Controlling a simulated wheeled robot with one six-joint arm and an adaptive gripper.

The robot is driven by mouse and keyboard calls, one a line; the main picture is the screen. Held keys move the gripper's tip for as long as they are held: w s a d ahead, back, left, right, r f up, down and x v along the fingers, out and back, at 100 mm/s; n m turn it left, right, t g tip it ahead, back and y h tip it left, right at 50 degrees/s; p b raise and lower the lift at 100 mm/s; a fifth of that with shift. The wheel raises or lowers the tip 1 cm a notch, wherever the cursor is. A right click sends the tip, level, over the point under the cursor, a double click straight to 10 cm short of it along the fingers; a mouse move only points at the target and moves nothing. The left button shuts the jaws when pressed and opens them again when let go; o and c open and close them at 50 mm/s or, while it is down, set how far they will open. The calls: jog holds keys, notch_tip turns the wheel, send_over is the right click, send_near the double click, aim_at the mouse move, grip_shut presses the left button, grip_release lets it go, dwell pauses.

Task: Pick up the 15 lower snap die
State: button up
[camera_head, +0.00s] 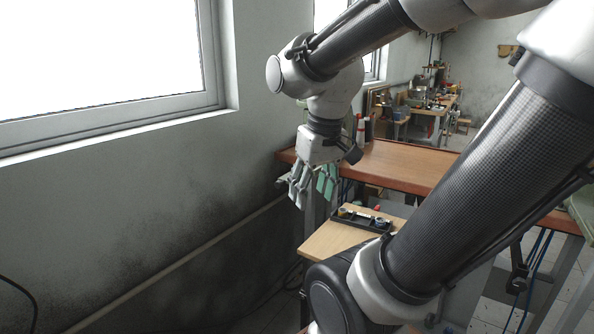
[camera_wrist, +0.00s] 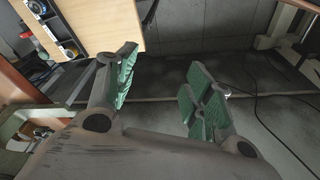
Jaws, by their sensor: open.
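My gripper (camera_head: 313,190) is open and empty, hanging in the air to the left of a small wooden table. In the wrist view its green-padded fingers (camera_wrist: 158,88) stand wide apart with grey floor and wall behind them. A black tray (camera_head: 362,228) on the small table holds several small round parts (camera_head: 379,221). The tray (camera_wrist: 56,34) also shows at the upper left of the wrist view, partly cut off. The parts are too small to tell which one is the 15 lower snap die. The gripper touches none of them.
The small wooden table (camera_head: 326,242) carries the tray. A higher brown workbench (camera_head: 400,168) stands behind it, with bottles (camera_head: 360,130) at its back left. The wall and window are close on the left. A cable (camera_wrist: 262,112) lies on the floor.

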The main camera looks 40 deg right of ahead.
jog(key=w+d+f+g, duration=0.1)
jog(key=w+d+f, duration=0.1)
jog(key=w+d, duration=0.5)
jog(key=w+d+f+n, duration=0.1)
jog(key=w+d, duration=0.7)
jog(key=w, duration=0.8)
jog(key=w+d+f+n+g, duration=0.1)
jog(key=w+d+f, duration=0.2)
jog(key=w+d, duration=0.5)
jog(key=shift+w+d+f+g, duration=0.1)
jog(key=shift+w+g, duration=0.05)
jog(key=shift+w, duration=0.9)
jog(key=shift+w+d+g, duration=0.1)
jog(key=shift+w+g, duration=0.05)
jog(key=shift+w, duration=0.85)
jog(key=shift+n, duration=0.9)
jog(key=r, duration=0.1)
jog(key=w+r, duration=0.1)
jog(key=r, duration=0.2)
jog(key=shift+w+d, duration=0.2)
jog(key=shift+d, duration=0.05)
jog(key=shift+s+a+f+n, duration=0.1)
jog(key=shift+s+f+n, duration=0.2)
jog(key=shift+n, duration=0.2)
notch_tip(320, 180, down, 8)
jog(key=shift+w+r, duration=0.1)
jog(key=shift+r, duration=0.1)
jog(key=shift+c, duration=0.2)
